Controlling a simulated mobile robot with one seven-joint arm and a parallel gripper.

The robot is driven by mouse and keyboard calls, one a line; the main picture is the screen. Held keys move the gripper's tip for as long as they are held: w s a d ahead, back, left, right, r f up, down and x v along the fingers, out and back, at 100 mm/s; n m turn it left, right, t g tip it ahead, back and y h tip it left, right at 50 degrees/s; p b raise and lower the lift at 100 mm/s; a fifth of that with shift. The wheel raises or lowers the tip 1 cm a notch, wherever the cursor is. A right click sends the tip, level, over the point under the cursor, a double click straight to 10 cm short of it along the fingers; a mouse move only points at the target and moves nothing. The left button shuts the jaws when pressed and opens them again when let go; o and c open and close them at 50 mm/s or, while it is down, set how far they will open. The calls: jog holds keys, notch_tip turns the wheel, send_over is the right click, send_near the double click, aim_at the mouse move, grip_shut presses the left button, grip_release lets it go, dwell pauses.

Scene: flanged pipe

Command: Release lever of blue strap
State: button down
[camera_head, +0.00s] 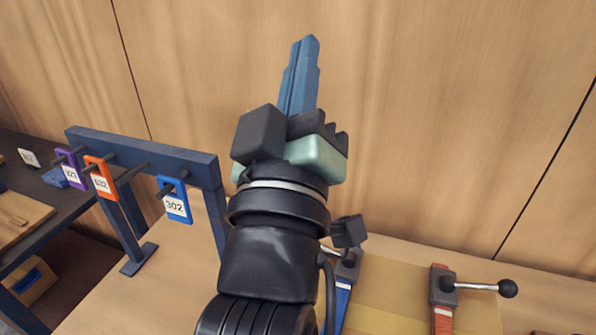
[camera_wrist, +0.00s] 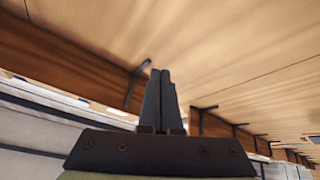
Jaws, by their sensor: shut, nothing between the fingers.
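The blue strap (camera_head: 341,300) shows at the bottom centre-right in the head view, partly hidden behind my arm. Its lever and clamp (camera_head: 346,262) sit at its top, with the lever mostly hidden by my wrist. My gripper (camera_head: 306,48) points upward in front of the wooden wall, well above the strap and apart from it. Its blue fingers are together and empty. In the wrist view, my gripper (camera_wrist: 160,75) also shows shut, with nothing between the fingertips.
An orange strap (camera_head: 441,310) with a black-knobbed lever (camera_head: 485,287) stands to the right. A dark blue rack (camera_head: 150,153) at the left holds purple, orange and blue number tags. A dark table (camera_head: 60,205) is at far left. The wooden wall (camera_head: 450,110) fills the back.

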notch_tip(320, 180, down, 8)
jog(key=w+f+n+g, duration=0.1)
jog(key=w+n+g, duration=0.15)
jog(key=n, duration=0.25)
jog(key=n+g+h+p, duration=0.1)
jog(key=n+g+p, duration=0.3)
jog(key=n, duration=1.4)
send_near(324, 247)
jog(key=shift+g, duration=0.45)
jog(key=a, duration=0.3)
jog(key=a+f, duration=0.1)
jog(key=a, duration=0.2)
jog(key=shift+w+f+b, duration=0.1)
jog(key=shift+f+b, duration=0.15)
jog(key=shift+b, duration=0.15)
jog(key=shift+d, duration=0.1)
jog(key=p+x, duration=0.1)
jog(key=x, duration=0.9)
jog(key=shift+d+r, duration=0.15)
jog(key=shift+r, duration=0.05)
jog(key=shift+r, duration=0.15)
jog(key=shift+r+m, duration=0.2)
jog(key=shift+m, duration=0.1)
